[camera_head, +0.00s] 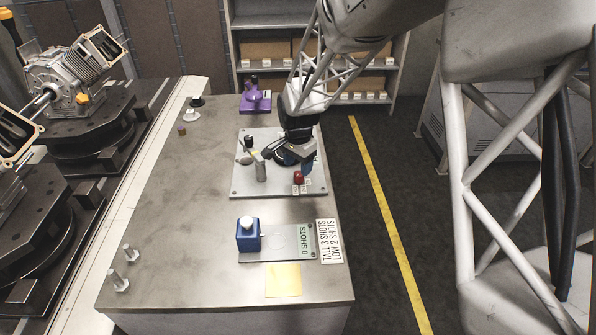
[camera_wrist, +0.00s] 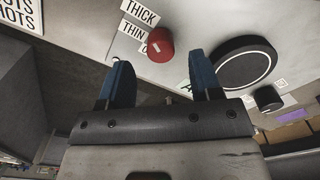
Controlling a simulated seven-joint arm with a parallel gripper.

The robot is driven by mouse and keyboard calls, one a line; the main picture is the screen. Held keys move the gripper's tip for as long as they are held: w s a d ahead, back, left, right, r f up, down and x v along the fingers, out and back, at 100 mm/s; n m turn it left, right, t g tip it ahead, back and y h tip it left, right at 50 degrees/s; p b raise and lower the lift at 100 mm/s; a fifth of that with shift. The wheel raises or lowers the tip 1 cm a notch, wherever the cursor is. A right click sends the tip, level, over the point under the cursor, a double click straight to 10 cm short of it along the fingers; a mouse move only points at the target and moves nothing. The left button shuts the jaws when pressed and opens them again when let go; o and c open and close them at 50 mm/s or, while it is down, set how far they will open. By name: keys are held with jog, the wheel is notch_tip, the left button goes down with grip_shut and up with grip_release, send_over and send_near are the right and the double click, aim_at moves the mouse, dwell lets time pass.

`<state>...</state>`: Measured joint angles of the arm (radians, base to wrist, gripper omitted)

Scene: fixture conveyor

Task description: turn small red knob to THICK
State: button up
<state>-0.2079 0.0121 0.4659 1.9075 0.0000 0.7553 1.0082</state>
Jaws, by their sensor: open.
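The small red knob (camera_wrist: 159,44) stands on a light grey panel in the wrist view, just beyond my fingertips and between their lines. Labels THICK (camera_wrist: 140,13) and THIN (camera_wrist: 132,31) lie to its upper left. A third label is partly hidden behind the knob. In the head view the red knob (camera_head: 298,177) sits near the front right of the panel (camera_head: 240,183). My gripper (camera_wrist: 160,77) is open and empty, its two blue fingers apart, and does not appear to touch the knob. It also shows above the panel in the head view (camera_head: 300,160).
A large black dial (camera_wrist: 246,62) and a small black knob (camera_wrist: 267,98) are beside the red knob. A blue box with a white button (camera_head: 248,235) stands nearer on the table. A purple device (camera_head: 256,101) is at the back. The table's left side is mostly clear.

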aim_at(299, 175)
jog(key=shift+r, duration=1.7)
jog(key=shift+s, duration=0.1)
jog(key=shift+s+d+r, duration=0.15)
jog(key=shift+d+r, duration=0.05)
jog(key=shift+r, duration=0.05)
jog(key=s+d+r+n, duration=0.2)
jog(key=s+d+r, duration=0.3)
jog(key=s+r, duration=0.3)
jog(key=s+d+r+n+t, duration=0.1)
jog(key=s+d+r+n, duration=0.1)
jog(key=s, duration=0.7)
jog(key=s+d+r+n, duration=0.2)
jog(key=s+d+r, duration=0.1)
jog(key=s, duration=0.6)
jog(key=s+d+r+n+t, duration=0.1)
jog(key=s+d+r+n, duration=0.1)
jog(key=s, duration=0.7)
jog(key=shift+s+d+r+n+t, duration=0.15)
jog(key=shift+d+r+n+t, duration=0.25)
jog(key=shift+d, duration=0.5)
jog(key=shift+o, duration=0.4)
